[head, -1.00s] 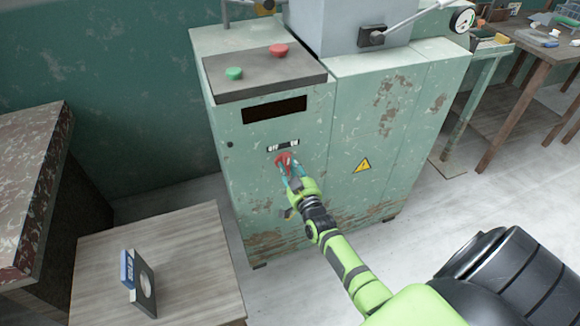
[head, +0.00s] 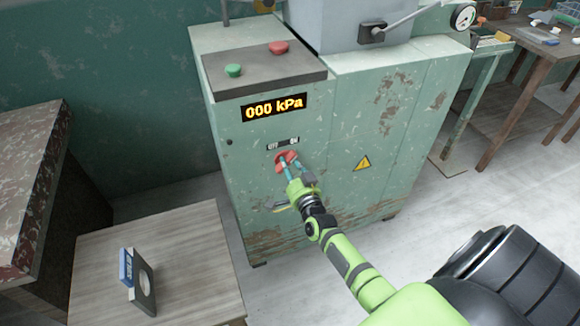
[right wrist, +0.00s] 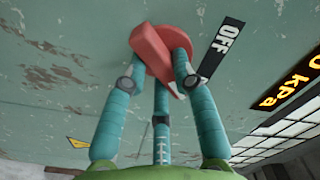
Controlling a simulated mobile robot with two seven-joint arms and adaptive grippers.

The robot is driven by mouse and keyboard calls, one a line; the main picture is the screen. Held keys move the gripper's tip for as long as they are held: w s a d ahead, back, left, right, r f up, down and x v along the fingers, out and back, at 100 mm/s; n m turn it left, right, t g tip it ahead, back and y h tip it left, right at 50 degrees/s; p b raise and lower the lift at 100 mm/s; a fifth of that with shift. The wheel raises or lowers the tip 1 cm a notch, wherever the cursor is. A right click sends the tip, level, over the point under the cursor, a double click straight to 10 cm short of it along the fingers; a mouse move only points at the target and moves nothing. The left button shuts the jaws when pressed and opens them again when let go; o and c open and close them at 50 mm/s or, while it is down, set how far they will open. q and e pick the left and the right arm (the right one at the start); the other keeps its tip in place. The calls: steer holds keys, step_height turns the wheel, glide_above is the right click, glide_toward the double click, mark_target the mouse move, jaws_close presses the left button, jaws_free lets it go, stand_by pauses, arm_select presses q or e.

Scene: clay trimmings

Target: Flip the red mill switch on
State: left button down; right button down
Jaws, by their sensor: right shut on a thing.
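The red mill switch (head: 280,158) is a rotary knob on the front of the pale green mill cabinet (head: 350,120), just below a small OFF/ON label (head: 283,144). My right gripper (head: 288,163) is shut on its handle. In the right wrist view the teal fingers (right wrist: 160,75) hold the raised bar of the red switch (right wrist: 150,50) from its sides, and the OFF label (right wrist: 226,45) shows beside it. The ON label is not readable there. The display (head: 274,107) above is lit and reads "000 kPa". My left gripper is out of view.
A dark panel with a green button (head: 233,71) and a red button (head: 278,47) tops the cabinet front. A wooden table (head: 190,250) with a small upright item stands at the lower left. Open floor lies right of the cabinet.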

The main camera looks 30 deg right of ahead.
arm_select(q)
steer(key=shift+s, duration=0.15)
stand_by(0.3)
arm_select(e)
steer(key=c, duration=1.2)
jaws_free()
steer(key=shift+c, duration=0.2)
steer(key=shift+o, duration=1.3)
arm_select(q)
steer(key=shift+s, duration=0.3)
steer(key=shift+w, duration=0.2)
arm_select(e)
steer(key=v, duration=1.2)
